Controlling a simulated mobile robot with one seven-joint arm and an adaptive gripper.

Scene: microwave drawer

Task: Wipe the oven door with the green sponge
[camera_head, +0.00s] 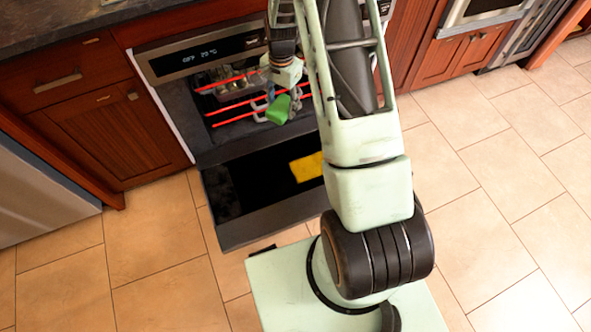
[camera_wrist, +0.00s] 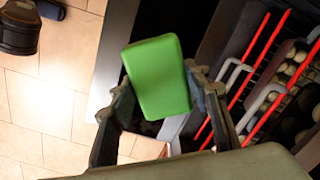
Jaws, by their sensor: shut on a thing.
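The green sponge (camera_head: 278,110) is held by my gripper (camera_head: 286,96) in front of the oven's open cavity, above the lowered door. In the wrist view the sponge (camera_wrist: 158,77) sits between my two fingers, which are shut on it. The oven door (camera_head: 235,190) is folded down, its dark inner face up. A yellow patch (camera_head: 307,167) lies on that face, partly hidden by my arm. The sponge appears apart from the door. The door's right part is hidden behind my arm.
Red-edged oven racks (camera_head: 235,104) are close behind the sponge, with several items in the oven. A control panel (camera_head: 205,54) is above the opening. Wooden cabinets (camera_head: 105,135) flank the oven. The tiled floor (camera_head: 160,255) is clear.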

